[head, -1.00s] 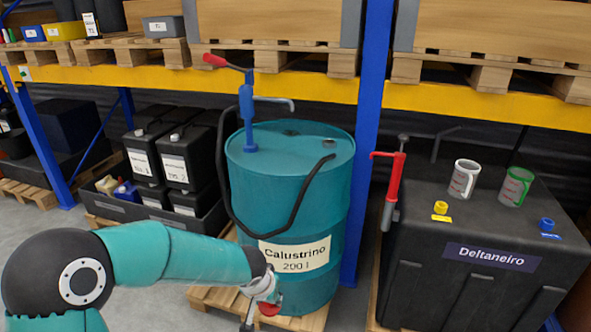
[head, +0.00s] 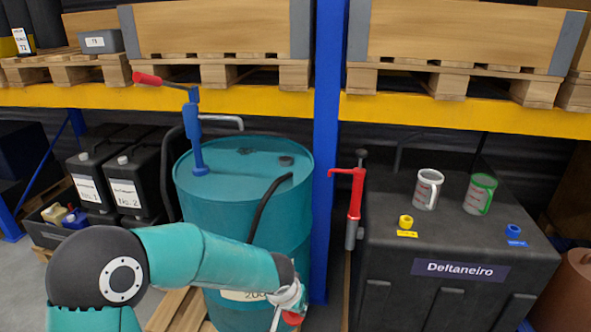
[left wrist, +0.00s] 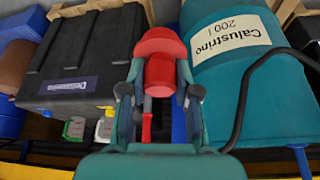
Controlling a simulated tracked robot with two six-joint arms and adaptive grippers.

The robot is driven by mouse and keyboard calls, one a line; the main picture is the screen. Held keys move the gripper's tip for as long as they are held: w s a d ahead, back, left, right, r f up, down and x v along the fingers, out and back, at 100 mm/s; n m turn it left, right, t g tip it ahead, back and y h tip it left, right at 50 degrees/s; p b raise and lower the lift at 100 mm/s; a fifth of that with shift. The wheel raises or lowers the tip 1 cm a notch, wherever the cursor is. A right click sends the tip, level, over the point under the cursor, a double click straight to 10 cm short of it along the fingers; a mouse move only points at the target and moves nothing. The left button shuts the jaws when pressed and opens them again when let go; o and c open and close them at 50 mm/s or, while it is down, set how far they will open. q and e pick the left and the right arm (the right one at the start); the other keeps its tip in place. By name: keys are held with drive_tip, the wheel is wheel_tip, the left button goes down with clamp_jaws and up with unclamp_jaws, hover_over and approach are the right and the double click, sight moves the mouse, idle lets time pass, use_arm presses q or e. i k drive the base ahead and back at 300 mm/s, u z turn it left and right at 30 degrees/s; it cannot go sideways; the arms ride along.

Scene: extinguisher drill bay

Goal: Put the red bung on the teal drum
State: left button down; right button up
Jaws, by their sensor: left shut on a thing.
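The teal drum (head: 243,207) stands on a pallet left of the blue rack post; it also shows in the left wrist view (left wrist: 225,88). Its top carries a blue hand pump (head: 196,140) and a dark round fitting (head: 287,160) near the right rim. My left gripper (head: 290,308) is low in front of the drum, below its top. In the left wrist view my left gripper (left wrist: 158,95) is shut on the red bung (left wrist: 159,68), with its rounded end outward. The bung (head: 293,318) is partly hidden in the head view. My right gripper is not in view.
A black Deltaneiro tank (head: 450,240) with a red pump (head: 356,195), two measuring jugs and yellow and blue caps stands right of the blue post (head: 325,140). A black hose (head: 268,205) hangs over the drum's front. A yellow beam (head: 240,101) crosses above.

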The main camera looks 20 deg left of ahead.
sight(275, 187)
drive_tip(key=i, duration=1.35)
drive_tip(key=u, duration=0.5)
